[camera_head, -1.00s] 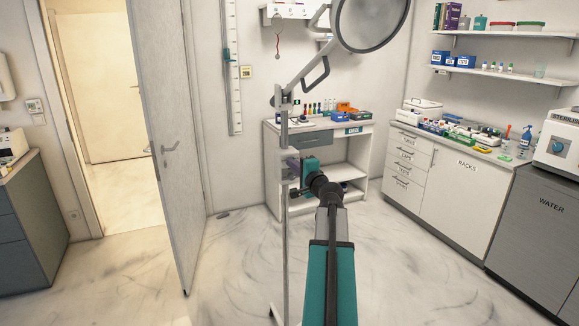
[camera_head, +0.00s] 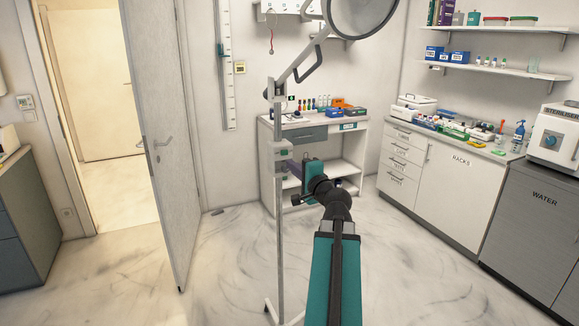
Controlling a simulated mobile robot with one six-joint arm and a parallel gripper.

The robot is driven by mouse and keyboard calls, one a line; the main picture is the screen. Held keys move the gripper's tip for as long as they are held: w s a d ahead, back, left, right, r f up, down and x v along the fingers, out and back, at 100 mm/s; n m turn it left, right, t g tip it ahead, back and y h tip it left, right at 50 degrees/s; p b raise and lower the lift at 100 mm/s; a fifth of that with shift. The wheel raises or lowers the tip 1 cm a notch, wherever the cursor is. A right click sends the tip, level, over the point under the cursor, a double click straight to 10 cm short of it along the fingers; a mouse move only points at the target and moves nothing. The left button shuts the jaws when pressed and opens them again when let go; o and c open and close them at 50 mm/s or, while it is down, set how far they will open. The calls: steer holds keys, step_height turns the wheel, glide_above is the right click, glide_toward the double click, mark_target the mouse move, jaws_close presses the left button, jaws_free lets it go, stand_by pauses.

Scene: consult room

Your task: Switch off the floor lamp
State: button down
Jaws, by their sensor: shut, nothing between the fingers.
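The floor lamp (camera_head: 278,215) stands upright ahead of me, with a thin grey pole on a splayed foot. Its large round head (camera_head: 360,12) is at the top, partly cut off by the picture edge. A jointed arm with a handle links head and pole. A small light box (camera_head: 281,147) sits on the pole at mid height. My gripper (camera_head: 291,168) is shut and empty, its fingers pointing left beside the pole just below this box. I cannot tell whether the fingers touch the lamp. No switch is clearly readable.
A white desk (camera_head: 348,128) with bottles and boxes stands behind the lamp. A cabinet run (camera_head: 450,180) with a steriliser fills the right. An open door (camera_head: 157,130) stands at left, near a grey-green cabinet (camera_head: 30,230). The marble floor between is clear.

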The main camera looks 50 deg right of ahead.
steer(key=shift+s+a+f+b, duration=0.15)
steer(key=shift+s+a+b, duration=0.6)
steer(key=shift+s+b, duration=0.4)
steer(key=s+a+b, duration=0.1)
steer(key=b, duration=0.5)
steer(key=shift+s, duration=0.1)
steer(key=shift+s+a+b, duration=0.1)
steer(key=shift+s+b, duration=0.1)
steer(key=shift+b, duration=0.35)
steer(key=shift+w+a, duration=0.1)
